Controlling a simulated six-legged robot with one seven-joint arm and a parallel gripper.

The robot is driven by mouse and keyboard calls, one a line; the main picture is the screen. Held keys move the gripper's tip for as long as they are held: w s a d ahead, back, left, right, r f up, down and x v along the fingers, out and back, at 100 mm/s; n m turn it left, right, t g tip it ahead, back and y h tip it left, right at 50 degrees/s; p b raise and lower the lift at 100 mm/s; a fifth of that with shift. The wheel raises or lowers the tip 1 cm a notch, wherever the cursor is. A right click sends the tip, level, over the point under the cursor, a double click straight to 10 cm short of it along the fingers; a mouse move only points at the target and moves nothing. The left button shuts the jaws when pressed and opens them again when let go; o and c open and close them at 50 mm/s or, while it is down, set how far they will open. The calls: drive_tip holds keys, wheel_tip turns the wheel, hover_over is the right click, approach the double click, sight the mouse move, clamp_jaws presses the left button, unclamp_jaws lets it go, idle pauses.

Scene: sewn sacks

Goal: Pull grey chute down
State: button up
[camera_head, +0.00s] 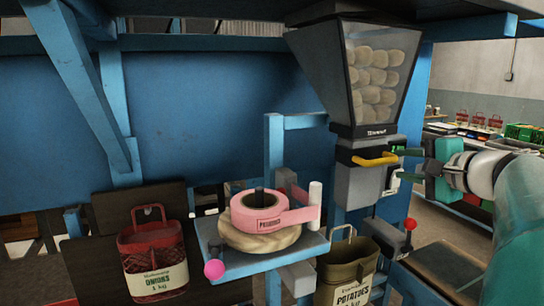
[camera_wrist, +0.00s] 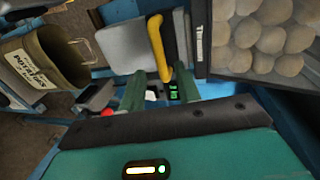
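The grey chute (camera_head: 357,186) hangs below the hopper, with a yellow handle (camera_head: 375,160) across its upper front. In the wrist view the chute (camera_wrist: 122,45) lies at upper left and the yellow handle (camera_wrist: 156,45) stands ahead of my fingers. My gripper (camera_head: 402,164) is beside the chute on its right, close to the handle. In the wrist view my gripper (camera_wrist: 160,88) has its two green fingers apart, with nothing seen held between them. A small green display (camera_wrist: 174,91) shows between the fingers. I cannot tell whether a fingertip touches the handle.
The hopper (camera_head: 345,75) holds several potatoes behind a clear front. An open potato sack (camera_head: 346,272) stands below the chute. A pink tape roll (camera_head: 262,212) sits on a blue stand. A red-knobbed lever (camera_head: 410,225) is below my gripper.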

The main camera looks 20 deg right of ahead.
sight(385, 162)
drive_tip(key=x, duration=0.7)
drive_tip(key=shift+c, duration=0.2)
clamp_jaws()
